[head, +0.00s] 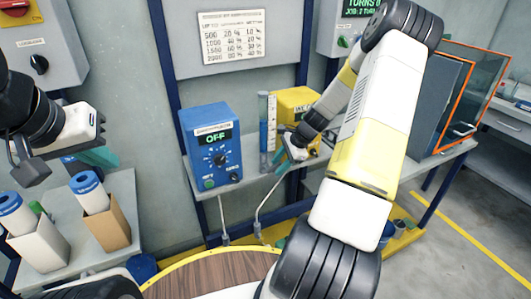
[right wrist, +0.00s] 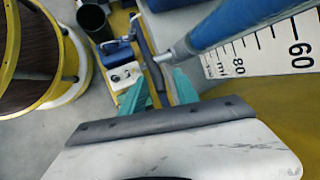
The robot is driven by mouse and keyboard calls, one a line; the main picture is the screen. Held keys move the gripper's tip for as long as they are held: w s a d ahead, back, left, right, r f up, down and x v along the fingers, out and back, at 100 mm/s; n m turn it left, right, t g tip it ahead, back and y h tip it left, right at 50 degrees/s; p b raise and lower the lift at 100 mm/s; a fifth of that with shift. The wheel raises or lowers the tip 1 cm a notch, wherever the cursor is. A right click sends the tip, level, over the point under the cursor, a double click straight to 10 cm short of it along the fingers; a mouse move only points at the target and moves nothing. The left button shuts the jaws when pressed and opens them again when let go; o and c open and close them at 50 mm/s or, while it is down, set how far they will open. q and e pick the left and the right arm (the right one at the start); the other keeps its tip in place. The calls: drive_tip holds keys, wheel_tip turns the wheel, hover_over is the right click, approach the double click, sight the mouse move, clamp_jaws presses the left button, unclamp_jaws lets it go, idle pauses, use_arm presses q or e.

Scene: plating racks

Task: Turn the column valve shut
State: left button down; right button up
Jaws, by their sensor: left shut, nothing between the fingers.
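The clear column (head: 265,122) stands upright on the bench beside the blue box, with blue liquid inside. In the right wrist view, the blue column (right wrist: 235,25) comes in from the upper right and ends in a grey metal tip. A dark bar (right wrist: 148,55), perhaps the valve handle, crosses at that tip. My right gripper (right wrist: 160,90) is open, its teal fingers either side of the dark bar's lower end; contact cannot be told. In the head view, my right gripper (head: 286,158) is at the column's lower end. My left gripper (head: 100,157) is shut and empty at the left.
A blue control box (head: 212,148) reading OFF stands left of the column, and a yellow box (head: 292,107) behind it. Holders with blue-capped rolls (head: 90,192) stand under my left gripper. A wood-topped round table (head: 225,268) is in front. An orange-framed panel (head: 470,100) stands right.

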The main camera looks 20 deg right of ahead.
sight(272, 167)
clamp_jaws()
drive_tip(key=shift+a+r+h, duration=0.15)
drive_tip(key=shift+h, duration=0.15)
drive_tip(key=shift+a+r+h, duration=0.25)
drive_tip(key=shift+r+h, duration=0.05)
drive_tip(key=shift+h, duration=0.6)
drive_tip(key=shift+a+r+n+t+h, duration=0.15)
drive_tip(key=shift+a+r+n+h, duration=0.1)
drive_tip(key=shift+h, duration=0.5)
drive_tip(key=shift+a+r+n+t+h, duration=0.15)
drive_tip(key=shift+a+n+h, duration=0.1)
drive_tip(key=shift+h, duration=0.5)
drive_tip(key=shift+s+a+r+n+t+h, duration=0.1)
drive_tip(key=shift+a+n+t+h, duration=0.15)
drive_tip(key=shift+h, duration=0.75)
drive_tip(key=shift+s+a+r+n+t+h, duration=0.15)
drive_tip(key=shift+a+h, duration=0.15)
drive_tip(key=shift+h, duration=0.7)
drive_tip(key=shift+a+h, duration=0.35)
drive_tip(key=shift+h, duration=0.55)
drive_tip(key=shift+a, duration=0.1)
